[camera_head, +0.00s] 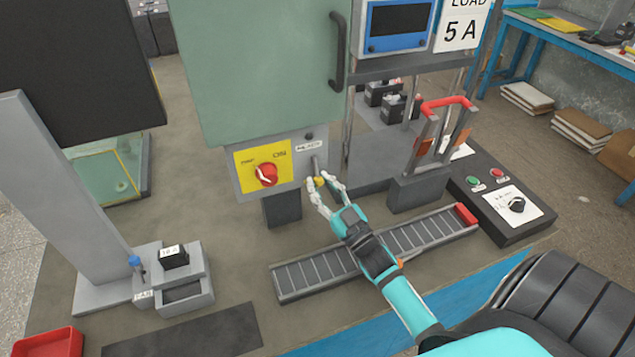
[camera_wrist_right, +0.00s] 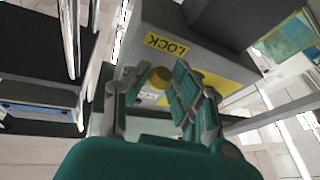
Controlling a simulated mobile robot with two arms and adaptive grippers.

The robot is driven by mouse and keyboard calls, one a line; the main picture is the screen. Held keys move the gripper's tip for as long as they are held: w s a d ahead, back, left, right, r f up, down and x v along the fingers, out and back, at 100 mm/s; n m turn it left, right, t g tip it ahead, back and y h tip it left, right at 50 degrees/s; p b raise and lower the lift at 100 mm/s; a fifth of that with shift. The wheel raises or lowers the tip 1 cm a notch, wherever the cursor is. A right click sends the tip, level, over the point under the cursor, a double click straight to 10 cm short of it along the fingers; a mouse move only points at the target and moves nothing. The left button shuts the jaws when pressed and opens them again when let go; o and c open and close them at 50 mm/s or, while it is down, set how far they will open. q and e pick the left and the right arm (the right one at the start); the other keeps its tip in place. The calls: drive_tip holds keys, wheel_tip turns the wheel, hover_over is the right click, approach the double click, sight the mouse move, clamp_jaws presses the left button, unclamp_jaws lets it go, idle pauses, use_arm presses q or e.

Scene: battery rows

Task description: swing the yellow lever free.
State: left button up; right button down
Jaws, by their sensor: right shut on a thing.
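The yellow lever (camera_head: 317,182) is on the grey control panel under the green cabinet, to the right of the red rotary switch. Its round yellow knob (camera_wrist_right: 160,77) shows between the fingers in the wrist view. A grey shaft runs up from the knob in the head view. My right gripper (camera_head: 323,185) is at the panel from the front, shut on the lever's knob. Its fingers (camera_wrist_right: 158,92) hide part of the knob. My left gripper is not in view.
The red rotary switch (camera_head: 266,174) sits on a yellow plate beside the lever. A grey roller track (camera_head: 318,272) lies under my right forearm. A frame with a red handle (camera_head: 447,103) stands to the right. A yellow LOCK label (camera_wrist_right: 166,45) is close to my fingers.

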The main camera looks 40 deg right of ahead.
drive_tip(key=c, duration=1.1)
unclamp_jaws()
drive_tip(key=shift+o, duration=0.2)
drive_tip(key=shift+s, duration=0.1)
drive_tip(key=v, duration=1.2)
